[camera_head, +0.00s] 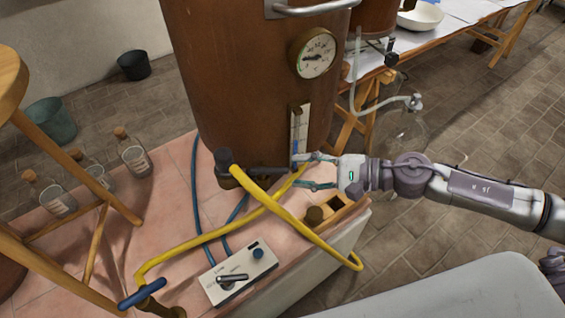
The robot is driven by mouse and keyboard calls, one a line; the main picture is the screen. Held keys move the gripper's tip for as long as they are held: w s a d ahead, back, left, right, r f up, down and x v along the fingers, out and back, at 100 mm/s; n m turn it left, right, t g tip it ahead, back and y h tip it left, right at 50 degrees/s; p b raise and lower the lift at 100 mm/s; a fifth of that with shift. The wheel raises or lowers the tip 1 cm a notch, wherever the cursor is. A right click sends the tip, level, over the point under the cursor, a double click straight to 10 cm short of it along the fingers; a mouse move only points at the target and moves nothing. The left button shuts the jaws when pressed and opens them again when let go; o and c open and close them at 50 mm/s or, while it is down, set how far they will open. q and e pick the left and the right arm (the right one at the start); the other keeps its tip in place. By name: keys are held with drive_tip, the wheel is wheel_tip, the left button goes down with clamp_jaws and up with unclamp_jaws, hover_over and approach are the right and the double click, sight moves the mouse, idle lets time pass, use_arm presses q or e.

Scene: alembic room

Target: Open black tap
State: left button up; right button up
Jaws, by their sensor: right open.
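The black tap (224,160) sits low on the front of the large copper-brown vessel (235,80). A dark bar (265,170) runs right from it, and a yellow hose (262,195) passes just below. My right gripper (293,171) comes in from the right, with its fingers apart around the right end of the dark bar. I cannot tell whether the fingers touch it. My left gripper is not in view.
A control box (238,274) with a knob stands on the tiled platform (165,215). A blue hose and the looping yellow hose lie around it. A wooden stool (70,140) and corked bottles (132,152) stand at left. A pale surface (450,290) fills the lower right.

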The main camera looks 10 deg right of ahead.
sight(289, 169)
drive_tip(key=p+x, duration=0.1)
drive_tip(key=x, duration=0.3)
drive_tip(key=shift+r+p, duration=0.15)
drive_tip(key=shift+p, duration=0.2)
drive_tip(key=shift+w+a+f, duration=0.25)
drive_tip(key=shift+a+f, duration=0.1)
drive_tip(key=shift+a, duration=0.1)
clamp_jaws()
